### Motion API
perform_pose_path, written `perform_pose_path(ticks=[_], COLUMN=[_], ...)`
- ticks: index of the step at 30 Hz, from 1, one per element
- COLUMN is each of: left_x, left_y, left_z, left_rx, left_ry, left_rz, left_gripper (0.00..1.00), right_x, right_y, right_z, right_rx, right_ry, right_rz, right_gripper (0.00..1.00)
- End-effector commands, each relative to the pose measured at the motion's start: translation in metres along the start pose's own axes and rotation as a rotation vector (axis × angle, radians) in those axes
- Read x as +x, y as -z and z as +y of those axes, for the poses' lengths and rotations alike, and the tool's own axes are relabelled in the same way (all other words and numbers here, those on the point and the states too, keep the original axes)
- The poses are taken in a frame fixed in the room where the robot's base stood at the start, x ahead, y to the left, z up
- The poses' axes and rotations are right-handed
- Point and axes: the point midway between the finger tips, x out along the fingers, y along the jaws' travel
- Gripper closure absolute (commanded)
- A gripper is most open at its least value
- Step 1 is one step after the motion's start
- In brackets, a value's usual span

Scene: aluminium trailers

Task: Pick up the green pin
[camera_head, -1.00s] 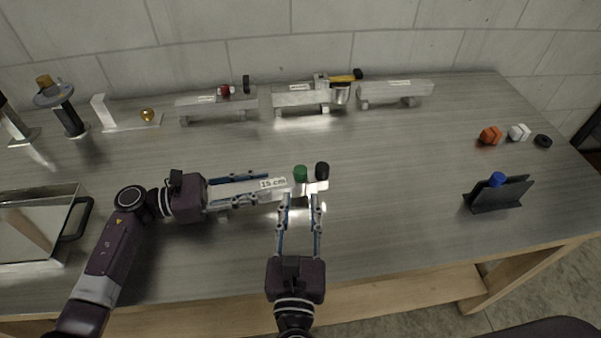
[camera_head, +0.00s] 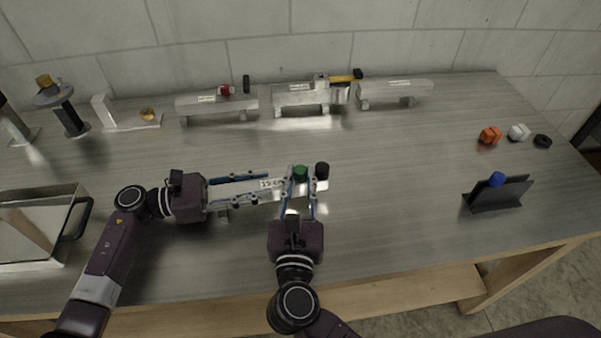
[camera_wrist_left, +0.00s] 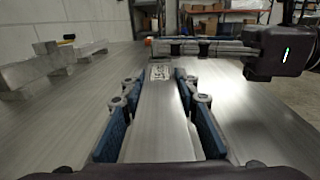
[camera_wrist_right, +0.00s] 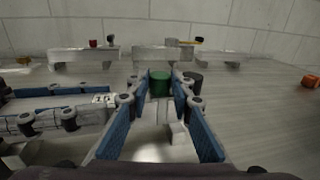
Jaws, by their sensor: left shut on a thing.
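The green pin (camera_head: 300,171) stands upright on the right end of the aluminium trailer (camera_head: 242,190) labelled 15 cm. My left gripper (camera_head: 272,187) is shut on this trailer from the left, one finger along each long side; the left wrist view shows the trailer (camera_wrist_left: 160,115) between the fingers. My right gripper (camera_head: 300,176) is open, with its fingertips on either side of the green pin. The right wrist view also shows the pin (camera_wrist_right: 159,84) between the fingertips; I cannot tell whether they touch it.
A black pin (camera_head: 322,170) stands just right of the green one, close to my right finger. Several trailers (camera_head: 300,98) line the back. A dark holder (camera_head: 497,195) with a blue pin (camera_head: 497,179) is at right. A metal box (camera_head: 35,225) is at left.

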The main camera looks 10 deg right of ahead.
Motion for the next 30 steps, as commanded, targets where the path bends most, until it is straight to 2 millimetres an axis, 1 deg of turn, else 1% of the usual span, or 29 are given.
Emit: perform_pose_path(ticks=[1,3,4,10,13,17,21,24,27,30], left_x=[0.000,0.000,0.000,0.000,0.000,0.000,0.000,0.000,0.000,0.000], left_y=[0.000,0.000,0.000,0.000,0.000,0.000,0.000,0.000,0.000,0.000], left_z=[0.000,0.000,0.000,0.000,0.000,0.000,0.000,0.000,0.000,0.000], left_rx=[-0.001,-0.001,-0.001,-0.001,-0.001,-0.001,-0.001,-0.001,-0.001,0.000], left_ry=[0.000,0.000,0.000,0.000,0.000,0.000,0.000,0.000,0.000,0.000], left_rz=[0.000,0.000,0.000,0.000,0.000,0.000,0.000,0.000,0.000,0.000], left_gripper=[1.00,1.00,1.00,1.00,1.00,1.00,1.00,1.00,1.00,1.00], right_x=[0.000,0.000,0.000,0.000,0.000,-0.001,0.000,0.000,0.000,0.000], right_y=[0.000,0.000,0.000,-0.001,-0.009,-0.031,-0.061,-0.079,-0.092,-0.098], right_z=[0.000,0.000,0.000,0.000,0.000,0.000,0.000,0.000,0.000,0.000], right_rx=[0.000,0.000,0.000,0.001,0.005,0.009,0.009,0.007,0.005,0.003], right_ry=[0.000,0.000,0.000,0.000,0.000,0.001,0.001,0.001,0.001,0.001], right_rz=[0.000,0.000,0.000,0.000,0.000,-0.002,-0.003,-0.003,-0.002,-0.001], right_gripper=[0.91,0.99,1.00,1.00,1.00,1.00,1.00,1.00,1.00,1.00])
